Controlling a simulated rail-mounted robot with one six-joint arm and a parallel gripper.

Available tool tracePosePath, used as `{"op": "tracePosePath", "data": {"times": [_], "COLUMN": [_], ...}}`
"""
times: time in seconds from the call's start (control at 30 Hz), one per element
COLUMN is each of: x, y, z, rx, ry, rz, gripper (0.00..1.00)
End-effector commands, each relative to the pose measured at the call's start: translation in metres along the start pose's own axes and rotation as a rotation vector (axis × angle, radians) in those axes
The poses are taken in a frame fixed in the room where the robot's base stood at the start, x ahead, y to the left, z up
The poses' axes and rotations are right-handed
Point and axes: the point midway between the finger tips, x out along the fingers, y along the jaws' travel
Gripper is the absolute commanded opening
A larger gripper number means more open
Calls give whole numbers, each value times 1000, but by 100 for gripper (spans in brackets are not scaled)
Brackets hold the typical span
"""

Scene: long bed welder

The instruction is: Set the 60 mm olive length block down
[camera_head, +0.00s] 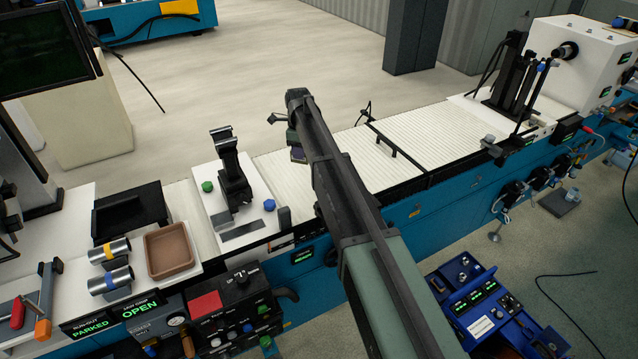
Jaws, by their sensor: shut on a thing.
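My arm reaches from the lower right up over the long bed. Its end, with my gripper (294,138), hangs over the ribbed bed cover right of the white carriage plate. My gripper is small and mostly hidden behind my own arm links. A small dark piece shows just below it, too small and shaded for me to tell its colour or whether it is the olive length block. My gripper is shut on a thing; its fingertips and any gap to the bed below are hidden.
The white carriage plate (215,180) carries a black upright fixture (230,165) and green and blue knobs. A brown tray (168,250), a black tray (130,212) and two metal cylinders (110,265) stand at left. The ribbed cover (400,145) has a black handle; otherwise it is largely clear.

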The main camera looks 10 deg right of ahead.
Motion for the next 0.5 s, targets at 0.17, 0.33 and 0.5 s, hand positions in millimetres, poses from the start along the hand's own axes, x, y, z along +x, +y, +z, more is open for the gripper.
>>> {"op": "tracePosePath", "data": {"times": [0.17, 0.33, 0.5], "x": [16, 73, 132], "y": [0, 0, 0], "z": [0, 0, 0], "rx": [0, 1, 1], "ry": [0, 0, 0], "rz": [0, 0, 0], "gripper": [0, 0, 0]}}
